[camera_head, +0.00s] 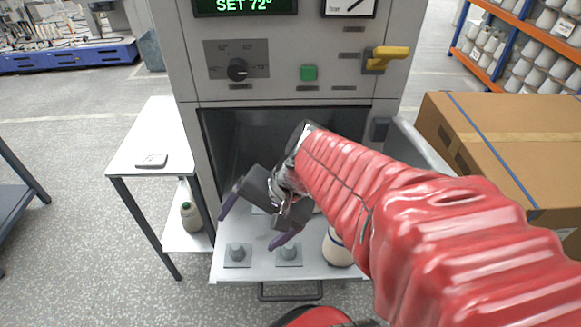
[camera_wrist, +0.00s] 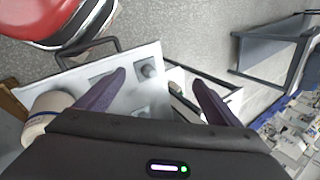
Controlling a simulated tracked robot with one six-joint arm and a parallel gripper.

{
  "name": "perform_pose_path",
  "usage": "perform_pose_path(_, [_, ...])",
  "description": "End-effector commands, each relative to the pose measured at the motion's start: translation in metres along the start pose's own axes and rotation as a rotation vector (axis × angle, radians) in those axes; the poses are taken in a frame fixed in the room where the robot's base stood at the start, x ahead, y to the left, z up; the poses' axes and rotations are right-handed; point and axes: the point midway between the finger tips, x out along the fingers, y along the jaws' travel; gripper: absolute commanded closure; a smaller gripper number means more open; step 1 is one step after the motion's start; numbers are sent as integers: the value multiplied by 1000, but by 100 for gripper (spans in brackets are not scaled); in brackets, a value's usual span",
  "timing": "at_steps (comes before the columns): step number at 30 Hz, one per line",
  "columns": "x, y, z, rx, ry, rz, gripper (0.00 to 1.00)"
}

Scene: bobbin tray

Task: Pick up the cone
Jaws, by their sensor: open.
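A cream cone (camera_head: 338,248) with a dark band stands on the pulled-out tray (camera_head: 310,268) at its right side, partly behind my red arm. It also shows in the wrist view (camera_wrist: 42,118) at the left, partly covered by my gripper body. A second, greyish cone (camera_head: 191,217) with a dark green top stands on the lower shelf of the side table. My gripper (camera_head: 257,222) is open and empty above the tray, left of the cream cone and apart from it. In the wrist view its purple fingers (camera_wrist: 158,95) are spread wide.
Grey pegs on square plates (camera_head: 289,252) (camera_head: 237,254) stand on the tray. The machine's front (camera_head: 285,75) rises behind. A white side table (camera_head: 155,135) stands left, with a small flat object on top. A cardboard box (camera_head: 500,140) is at right.

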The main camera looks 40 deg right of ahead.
Motion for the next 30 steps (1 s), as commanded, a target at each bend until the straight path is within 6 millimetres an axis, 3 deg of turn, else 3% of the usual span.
perform_pose_path(8, [11,12,-45,494,-66,-170,13])
perform_pose_path(17, [8,40,-110,1017,-103,-405,13])
perform_pose_path(23, [-2,76,-159,1355,-111,-592,13])
perform_pose_path(30, [-19,137,-211,1720,-102,-836,13])
